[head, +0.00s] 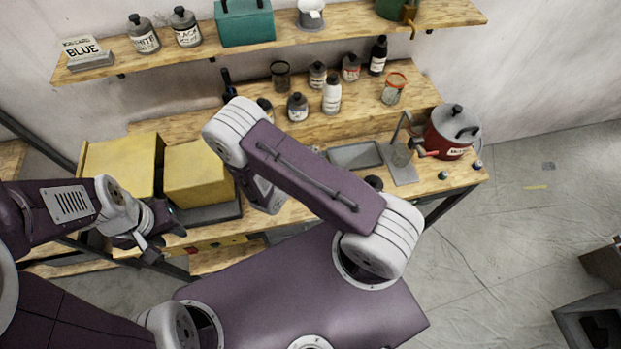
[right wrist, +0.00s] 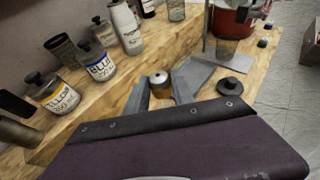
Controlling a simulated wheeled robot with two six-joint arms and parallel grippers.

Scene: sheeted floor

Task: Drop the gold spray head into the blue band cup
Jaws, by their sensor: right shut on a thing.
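My right gripper (right wrist: 160,92) is shut on a small piece with a silver-white top and a gold-brown lower part, which looks like the gold spray head (right wrist: 158,82). It is above the wooden bench; my own arm hides it in the head view. No blue band can be made out on any cup. A clear cup (head: 402,154) stands by the grey stand at the bench's right and also shows in the right wrist view (right wrist: 227,48). A dark-rimmed cup (head: 281,75) stands on the raised shelf. My left gripper (head: 151,247) hangs off the bench's left front; its opening is unclear.
A red-rimmed cup (head: 395,88), several labelled bottles (head: 298,107) and a white bottle (head: 332,94) stand on the raised shelf. A grey tray (head: 355,155), a black lid-like piece (right wrist: 235,88) and a red pot (head: 452,132) are on the bench. Yellow boxes (head: 122,165) fill the left.

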